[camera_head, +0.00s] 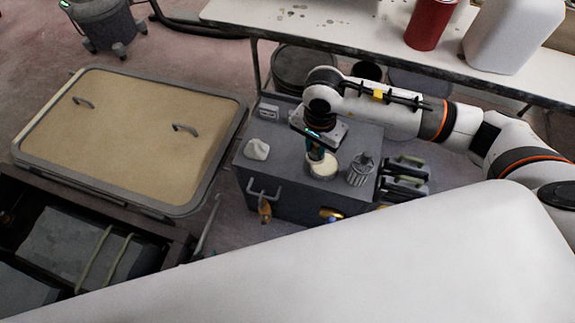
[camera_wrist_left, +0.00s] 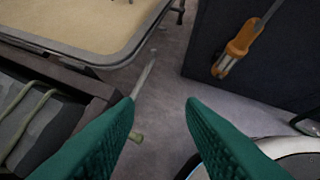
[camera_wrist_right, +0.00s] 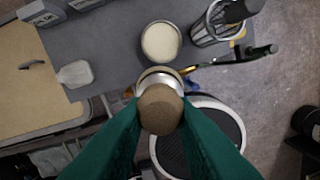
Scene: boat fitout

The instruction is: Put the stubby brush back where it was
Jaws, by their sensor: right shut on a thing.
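My right gripper (camera_head: 315,150) hangs over the grey cabinet top (camera_head: 285,137), beside a round pot with a cream filling (camera_head: 322,168). In the right wrist view it is shut on the stubby brush (camera_wrist_right: 160,108), seen end-on: a round brown handle end with a pale metal band behind it. The brush's bristles are hidden. The pot (camera_wrist_right: 161,41) shows just beyond the brush in that view. My left gripper (camera_wrist_left: 162,102) is open and empty over the floor, in front of the cabinet; I cannot make it out in the head view.
The cabinet top also bears a white lump (camera_head: 257,149), a small labelled block (camera_head: 268,111) and a mesh cup (camera_head: 361,170). An orange-handled tool (camera_wrist_left: 238,50) hangs on its front. A framed tan hatch panel (camera_head: 140,125) lies left; a white bench (camera_head: 350,30) stands behind.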

